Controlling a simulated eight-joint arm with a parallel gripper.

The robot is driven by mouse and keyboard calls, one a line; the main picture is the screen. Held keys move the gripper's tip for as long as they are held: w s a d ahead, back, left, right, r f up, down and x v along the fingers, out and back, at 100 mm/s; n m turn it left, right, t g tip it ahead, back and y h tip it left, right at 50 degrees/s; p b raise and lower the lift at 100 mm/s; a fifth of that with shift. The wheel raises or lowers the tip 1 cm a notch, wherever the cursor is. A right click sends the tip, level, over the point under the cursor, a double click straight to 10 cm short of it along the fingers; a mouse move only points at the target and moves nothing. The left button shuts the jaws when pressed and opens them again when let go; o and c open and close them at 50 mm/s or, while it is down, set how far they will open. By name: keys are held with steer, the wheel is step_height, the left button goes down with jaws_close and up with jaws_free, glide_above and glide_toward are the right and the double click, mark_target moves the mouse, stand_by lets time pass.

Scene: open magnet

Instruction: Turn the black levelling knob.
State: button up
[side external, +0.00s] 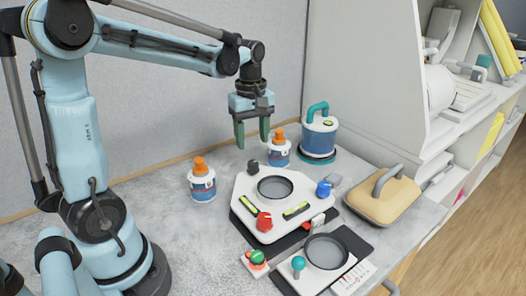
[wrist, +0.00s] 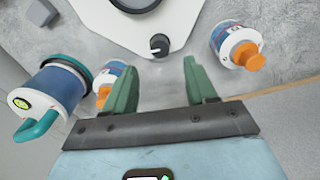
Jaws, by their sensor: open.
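The black levelling knob (side external: 252,165) sits at the far corner of a white levelling plate (side external: 247,190) with a round dark-rimmed dish. In the wrist view the black knob (wrist: 159,45) stands ahead of the fingertips, roughly between their lines, with a pale mark on it. My gripper (side external: 252,145) is open and empty, its green fingers pointing down above the far side of the plate. In the wrist view my gripper (wrist: 160,68) shows a clear gap between the fingers. The plate also carries a red knob (side external: 264,221) and a blue knob (side external: 324,188).
Orange-capped bottles stand left (side external: 202,180) and right (side external: 279,149) of the black knob, the right one close to my gripper. A blue canister (side external: 319,136) with a teal handle stands behind. A tan handled case (side external: 382,195) and a balance (side external: 325,252) lie right and in front.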

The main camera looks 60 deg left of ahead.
mark_target(253, 162)
step_height(253, 162, down, 7)
steer(key=shift+f, duration=0.2)
stand_by(0.4)
jaws_close()
steer(key=shift+m, duration=0.3)
steer(key=shift+m, duration=2.9)
jaws_free()
